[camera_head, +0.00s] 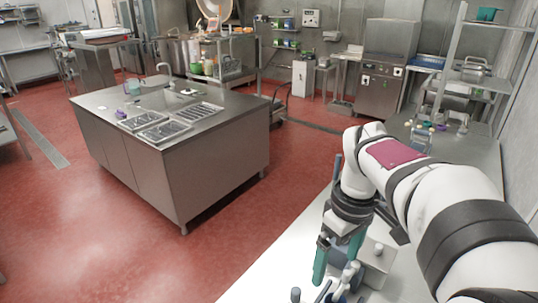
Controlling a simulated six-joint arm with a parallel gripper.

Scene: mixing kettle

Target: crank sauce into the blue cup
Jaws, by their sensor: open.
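My gripper (337,266) points down over the white table at the bottom right, its teal fingers apart. A grey metal box with a rounded knob (377,262) stands just right of the fingers. Several small grey and bluish parts (343,284) are below the fingers, cut off by the bottom edge; I cannot tell whether they belong to the mixing kettle or its crank. I see nothing between the fingers, though the arm partly covers this area. I cannot make out the blue cup for certain.
The white table (270,272) is bare left of the gripper. A counter (468,152) with small coloured items runs along the right wall.

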